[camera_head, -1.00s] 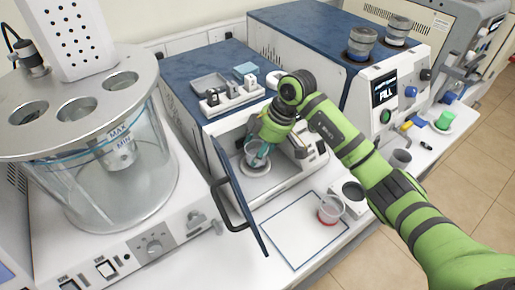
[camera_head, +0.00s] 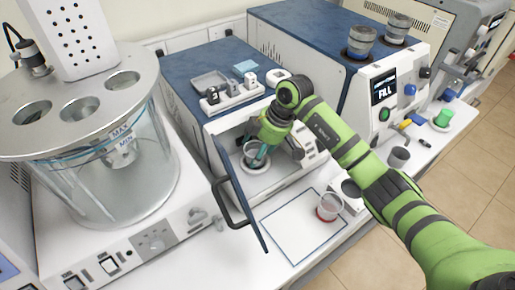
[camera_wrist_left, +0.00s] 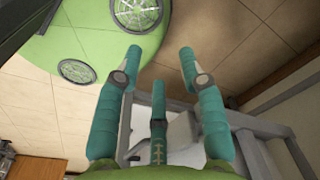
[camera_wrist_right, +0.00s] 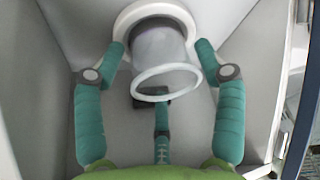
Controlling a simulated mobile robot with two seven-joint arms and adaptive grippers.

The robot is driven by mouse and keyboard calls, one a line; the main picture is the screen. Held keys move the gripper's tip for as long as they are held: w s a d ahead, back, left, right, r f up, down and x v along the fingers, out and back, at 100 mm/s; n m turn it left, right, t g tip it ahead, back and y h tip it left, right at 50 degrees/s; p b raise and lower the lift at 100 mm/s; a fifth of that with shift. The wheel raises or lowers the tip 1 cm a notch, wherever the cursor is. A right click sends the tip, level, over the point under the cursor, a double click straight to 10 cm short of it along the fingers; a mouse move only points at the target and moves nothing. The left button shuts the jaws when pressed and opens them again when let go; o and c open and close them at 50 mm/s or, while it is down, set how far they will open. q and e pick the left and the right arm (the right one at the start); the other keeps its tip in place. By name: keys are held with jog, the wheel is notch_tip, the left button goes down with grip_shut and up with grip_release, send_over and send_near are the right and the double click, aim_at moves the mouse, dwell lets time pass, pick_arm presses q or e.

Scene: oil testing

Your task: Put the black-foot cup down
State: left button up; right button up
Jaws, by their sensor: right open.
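A clear cup (camera_head: 252,154) stands on the round pan inside the open-doored balance chamber in the head view. In the right wrist view the cup (camera_wrist_right: 160,60) looks like a clear beaker with a pale rim, and a dark patch shows below the rim. My right gripper (camera_head: 262,158) is open at the cup inside the chamber; in the right wrist view its teal fingers (camera_wrist_right: 162,75) lie to either side, apart from the cup wall. My left gripper (camera_wrist_left: 160,52) shows only in its own wrist view, open and empty above the floor.
The chamber's blue-edged door (camera_head: 238,190) stands open at the left. A large glass bath (camera_head: 110,190) stands left, and a grey cup (camera_head: 398,158) right.

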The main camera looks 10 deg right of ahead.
jog(key=p+v, duration=0.8)
jog(key=v, duration=0.4)
jog(key=shift+p, duration=0.4)
